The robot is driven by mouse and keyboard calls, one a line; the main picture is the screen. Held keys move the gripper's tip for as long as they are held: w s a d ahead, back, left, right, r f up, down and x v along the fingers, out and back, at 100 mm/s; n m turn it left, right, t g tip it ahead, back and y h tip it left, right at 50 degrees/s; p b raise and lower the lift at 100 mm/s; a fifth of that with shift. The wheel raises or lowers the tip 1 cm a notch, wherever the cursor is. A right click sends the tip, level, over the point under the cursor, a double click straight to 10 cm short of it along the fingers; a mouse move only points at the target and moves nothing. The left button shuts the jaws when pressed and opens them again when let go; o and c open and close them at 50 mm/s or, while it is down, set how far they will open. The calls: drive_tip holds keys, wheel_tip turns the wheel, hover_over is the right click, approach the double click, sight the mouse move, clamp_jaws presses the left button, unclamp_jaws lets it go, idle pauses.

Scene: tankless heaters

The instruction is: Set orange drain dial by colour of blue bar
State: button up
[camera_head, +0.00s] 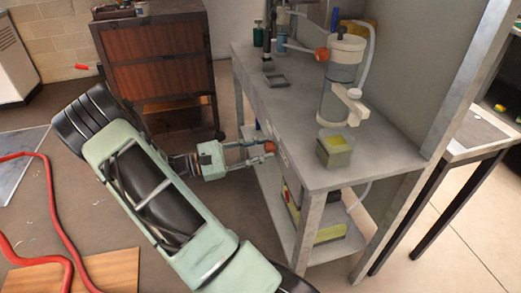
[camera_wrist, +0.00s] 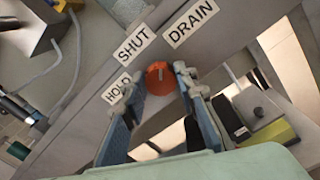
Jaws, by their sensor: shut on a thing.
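The orange drain dial (camera_wrist: 160,77) is on the grey front edge of the bench, near the labels HOLD (camera_wrist: 117,91), SHUT (camera_wrist: 134,44) and DRAIN (camera_wrist: 193,23). It also shows in the head view (camera_head: 269,147). My gripper (camera_wrist: 159,83) has one finger on each side of the dial and is shut on it; the head view shows my gripper (camera_head: 264,151) at the bench front. I cannot make out clearly which way the dial points.
A lower shelf (camera_head: 322,241) holds items. A brown cabinet (camera_head: 155,60) stands behind, and red hoses (camera_head: 55,210) lie on the floor.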

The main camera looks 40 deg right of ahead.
drive_tip(key=shift+f+m, duration=0.1)
drive_tip(key=shift+m, duration=1.5)
drive_tip(key=o, duration=1.2)
drive_tip(key=shift+c, duration=0.2)
drive_tip(key=v, duration=1.2)
